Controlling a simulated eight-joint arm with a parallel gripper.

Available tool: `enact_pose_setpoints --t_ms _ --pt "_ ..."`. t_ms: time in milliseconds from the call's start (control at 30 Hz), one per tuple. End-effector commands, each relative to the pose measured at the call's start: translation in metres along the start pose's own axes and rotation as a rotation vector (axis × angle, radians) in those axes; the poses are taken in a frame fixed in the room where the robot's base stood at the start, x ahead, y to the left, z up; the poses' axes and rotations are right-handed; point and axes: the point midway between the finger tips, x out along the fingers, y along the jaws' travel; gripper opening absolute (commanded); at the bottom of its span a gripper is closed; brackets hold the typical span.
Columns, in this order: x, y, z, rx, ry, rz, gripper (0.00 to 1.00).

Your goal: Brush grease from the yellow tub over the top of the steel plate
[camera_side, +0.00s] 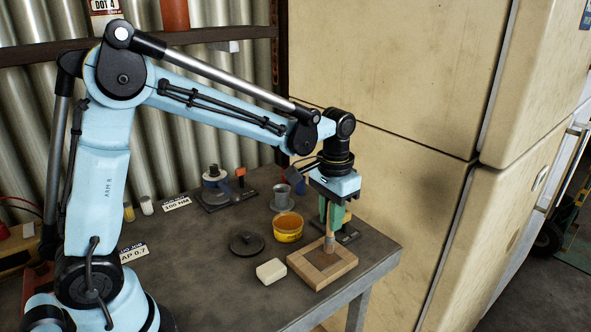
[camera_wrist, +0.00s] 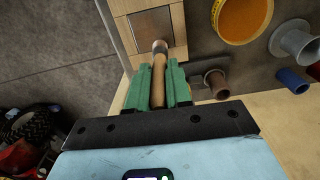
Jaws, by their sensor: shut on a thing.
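My gripper (camera_side: 332,222) points down over the work and is shut on a brush (camera_wrist: 158,82). The brush has a wooden handle and a pale ferrule, and its tip (camera_side: 330,244) points down. The steel plate (camera_side: 320,259) lies in a square wooden frame (camera_side: 338,272) at the table's front right. The brush tip overlaps the plate's edge in the wrist view (camera_wrist: 153,20); I cannot tell if it touches. The yellow tub (camera_side: 289,237) stands open behind the frame, filled with orange-brown grease. It also shows in the wrist view (camera_wrist: 243,15), to the right of the brush.
A cream block (camera_side: 271,272) and a black disc (camera_side: 246,244) lie left of the frame. A grey flanged cup (camera_side: 282,201) stands behind the tub. A dark fixture (camera_side: 347,234) is close behind my gripper. Large beige cabinets (camera_side: 400,180) rise close on the right, beyond the table's edge.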

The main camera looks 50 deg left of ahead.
Motion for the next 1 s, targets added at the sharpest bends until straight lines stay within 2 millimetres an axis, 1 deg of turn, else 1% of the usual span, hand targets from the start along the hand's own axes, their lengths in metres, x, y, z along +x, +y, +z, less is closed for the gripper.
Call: enact_pose_setpoints --t_ms 100,133,300,867,933,967,1000 --pt "0.000 0.000 -0.011 0.000 0.000 0.000 0.00" --pt "0.000 0.000 -0.010 0.000 0.000 0.000 0.00" --pt "0.000 0.000 0.008 0.000 0.000 0.000 0.00" --pt "0.000 0.001 0.059 0.000 0.000 0.000 0.00" --pt "-0.006 0.001 0.058 0.000 0.000 0.000 0.00" --pt "-0.016 0.001 0.059 0.000 0.000 0.000 0.00" --pt "-0.020 0.001 0.058 0.000 0.000 0.000 0.00"
